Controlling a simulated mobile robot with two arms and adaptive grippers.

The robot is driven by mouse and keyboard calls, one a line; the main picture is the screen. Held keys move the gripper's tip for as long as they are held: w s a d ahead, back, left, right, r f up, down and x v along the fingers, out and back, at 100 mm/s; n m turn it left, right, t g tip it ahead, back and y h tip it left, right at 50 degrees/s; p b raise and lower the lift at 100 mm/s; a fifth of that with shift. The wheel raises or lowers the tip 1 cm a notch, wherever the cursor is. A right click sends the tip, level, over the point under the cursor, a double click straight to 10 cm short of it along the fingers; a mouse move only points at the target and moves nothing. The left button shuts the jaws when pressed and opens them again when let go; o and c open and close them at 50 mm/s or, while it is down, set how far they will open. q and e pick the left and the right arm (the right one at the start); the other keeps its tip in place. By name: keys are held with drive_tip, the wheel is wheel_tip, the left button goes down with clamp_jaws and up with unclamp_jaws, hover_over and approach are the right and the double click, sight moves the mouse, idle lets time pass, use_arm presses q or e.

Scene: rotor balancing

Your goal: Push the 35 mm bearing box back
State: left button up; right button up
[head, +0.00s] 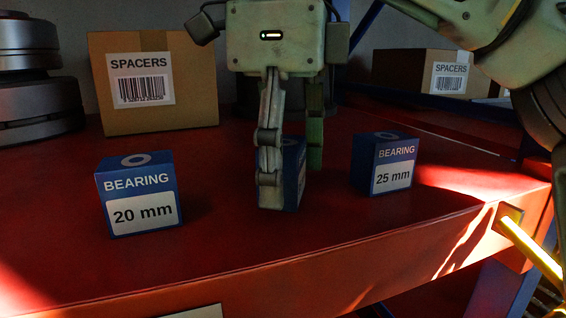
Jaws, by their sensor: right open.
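A blue box (293,160) stands on the red shelf (225,258) between two bearing boxes. Its front label is hidden behind a finger, so I cannot read its size. My right gripper (293,178) points down at it with its fingers apart. One finger is in front of the box's left part and the other is at its right, farther back. I cannot tell whether either finger touches it. My left gripper is not in view.
The 20 mm bearing box (138,193) stands to the left and the 25 mm bearing box (384,164) to the right. Spacers cartons (190,85) (405,70) stand behind. Dark stacked discs (38,95) are at far left. The shelf's front edge is close.

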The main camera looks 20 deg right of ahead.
drive_tip(key=shift+r, duration=3.8)
drive_tip(key=shift+f, duration=0.1)
